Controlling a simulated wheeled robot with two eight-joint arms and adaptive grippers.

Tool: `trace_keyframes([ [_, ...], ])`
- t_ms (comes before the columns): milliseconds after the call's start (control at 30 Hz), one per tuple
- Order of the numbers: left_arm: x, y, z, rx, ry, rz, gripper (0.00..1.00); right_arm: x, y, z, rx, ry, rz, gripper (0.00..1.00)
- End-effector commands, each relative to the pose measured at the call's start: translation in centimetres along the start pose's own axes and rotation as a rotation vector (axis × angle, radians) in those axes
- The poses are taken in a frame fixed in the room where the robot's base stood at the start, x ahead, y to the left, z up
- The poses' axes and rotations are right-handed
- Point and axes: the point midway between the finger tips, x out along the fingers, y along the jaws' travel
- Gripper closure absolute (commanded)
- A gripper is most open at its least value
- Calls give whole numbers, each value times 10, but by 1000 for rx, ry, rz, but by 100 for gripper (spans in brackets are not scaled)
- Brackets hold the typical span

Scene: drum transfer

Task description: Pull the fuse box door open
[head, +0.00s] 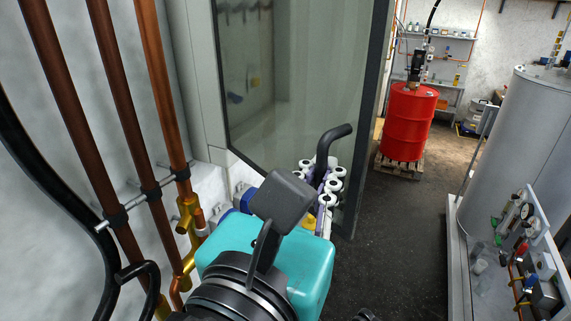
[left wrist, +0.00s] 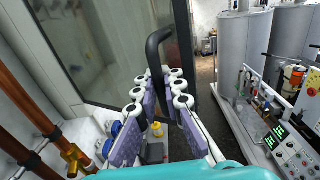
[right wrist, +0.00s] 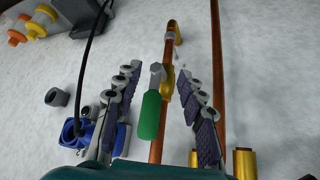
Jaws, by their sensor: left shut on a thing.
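The fuse box door (head: 295,70) is a tall glass panel in a dark frame, at the upper middle of the head view. It also fills the upper left of the left wrist view (left wrist: 105,45). A bent black handle (head: 330,140) stands out near its lower right part. My left gripper (head: 322,182) has its white-knuckled fingers on both sides of this handle and is shut on it. The handle rises between the fingers in the left wrist view (left wrist: 154,50). My right gripper (right wrist: 158,75) is open and empty in the right wrist view.
Copper pipes (head: 115,90) and a black hose (head: 45,175) run along the wall on the left. A green valve lever (right wrist: 150,112) shows between my right fingers. A red drum (head: 407,120) and grey tank (head: 525,140) stand right. Dark floor beside the door is clear.

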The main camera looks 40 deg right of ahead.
Motion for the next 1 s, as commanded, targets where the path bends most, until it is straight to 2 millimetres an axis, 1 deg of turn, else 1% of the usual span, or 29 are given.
trace_keyframes([
  [167, 0, -1, 0, 0, 0, -3, 100, 0, 0, 0, 0, 0, 0, 60],
  [200, 0, -1, 0, 0, 0, -3, 82, 0, 0, 0, 0, 0, 0, 60],
  [233, 0, -1, 0, 0, 0, -3, 74, 0, 0, 0, 0, 0, 0, 60],
  [267, 0, -1, 0, 0, 0, -2, 70, 0, 0, 0, 0, 0, 0, 60],
  [567, 0, 0, 0, 0, 0, -1, 70, 0, 0, 0, 0, 0, 0, 60],
  [700, -6, -1, 0, 0, 0, -3, 70, 0, 0, 0, 0, 0, 0, 60],
  [767, -14, -1, 0, 0, 0, -3, 70, 0, 0, 0, 0, 0, 0, 60],
  [867, -32, -2, -1, 0, 0, -5, 70, 0, 0, 0, 0, 0, 0, 60],
  [1000, -67, -3, -1, 0, 0, -9, 70, 0, 0, 0, 0, 0, 0, 60],
])
